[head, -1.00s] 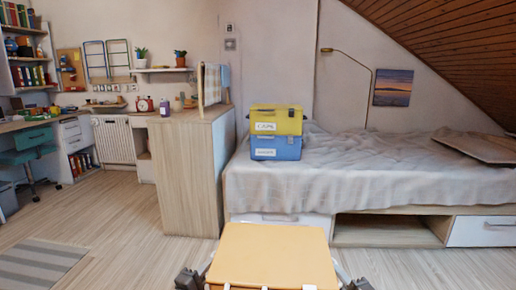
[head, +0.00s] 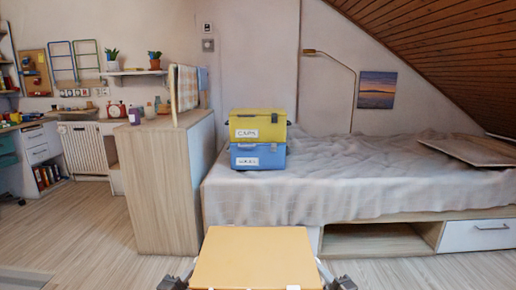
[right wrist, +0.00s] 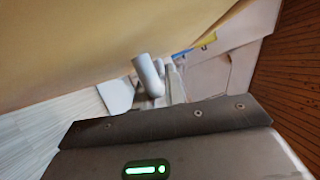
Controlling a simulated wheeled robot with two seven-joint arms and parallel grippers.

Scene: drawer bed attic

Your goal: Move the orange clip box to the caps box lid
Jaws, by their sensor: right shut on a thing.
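The orange clip box (head: 255,258) is at the bottom middle of the head view, held in front of me with its flat top up. It also fills the top of the right wrist view (right wrist: 110,45). My right gripper (head: 342,283) is at its right side and is shut on it; the fingertips are mostly hidden. My left gripper (head: 172,283) is at the box's left side, and its jaws are too cut off to tell. The yellow caps box (head: 258,122), labelled CAPS, stands on a blue box (head: 258,156) on the bed, ahead of me. Its lid top is clear.
The bed (head: 350,185) with a grey cover spans the right, with drawers and an open bay below. A wooden cabinet (head: 165,190) stands left of the bed. A flat wooden board (head: 470,150) lies on the bed at right. Floor is clear at left.

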